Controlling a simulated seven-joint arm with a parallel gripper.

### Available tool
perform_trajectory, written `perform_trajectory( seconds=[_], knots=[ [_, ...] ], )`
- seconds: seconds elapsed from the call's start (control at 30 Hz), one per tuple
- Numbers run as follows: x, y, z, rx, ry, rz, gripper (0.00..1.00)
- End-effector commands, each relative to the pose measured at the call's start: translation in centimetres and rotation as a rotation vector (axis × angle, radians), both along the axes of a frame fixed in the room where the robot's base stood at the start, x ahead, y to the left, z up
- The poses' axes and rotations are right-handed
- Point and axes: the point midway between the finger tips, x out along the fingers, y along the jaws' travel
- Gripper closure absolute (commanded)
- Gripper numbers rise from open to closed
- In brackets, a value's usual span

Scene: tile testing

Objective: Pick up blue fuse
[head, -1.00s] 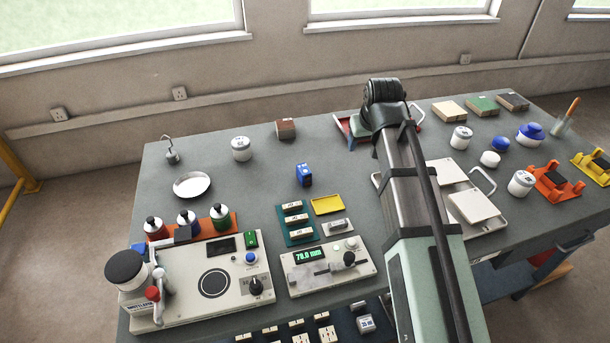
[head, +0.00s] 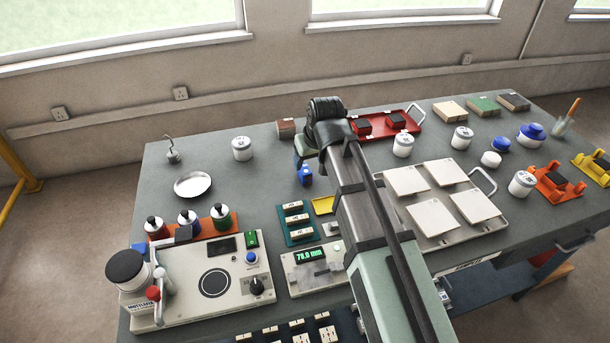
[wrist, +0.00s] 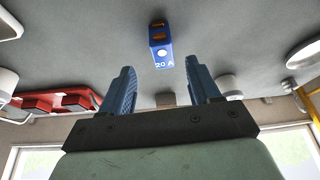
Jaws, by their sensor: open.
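The blue fuse (head: 305,174) stands on the grey table, just left of my arm's end in the head view. In the wrist view the blue fuse (wrist: 160,47) shows its "20 A" marking and orange-brown parts. It lies ahead of my gripper (wrist: 163,80), roughly centred between the two blue fingers and apart from them. The fingers are spread with nothing between them. In the head view the fingers are mostly hidden by my arm, with a blue tip (head: 298,168) near the fuse.
A red tray (head: 414,124) with dark blocks lies to the right, a brown block (head: 285,128) behind.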

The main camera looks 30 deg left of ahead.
Motion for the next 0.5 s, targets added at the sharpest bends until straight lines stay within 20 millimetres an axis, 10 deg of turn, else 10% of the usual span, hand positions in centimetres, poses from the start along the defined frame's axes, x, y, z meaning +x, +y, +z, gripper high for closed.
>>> perform_trajectory(
  seconds=[0.5],
  knots=[
    [0.7,1.0,-2.8,0.001,-0.001,0.000,0.38]
  ],
)
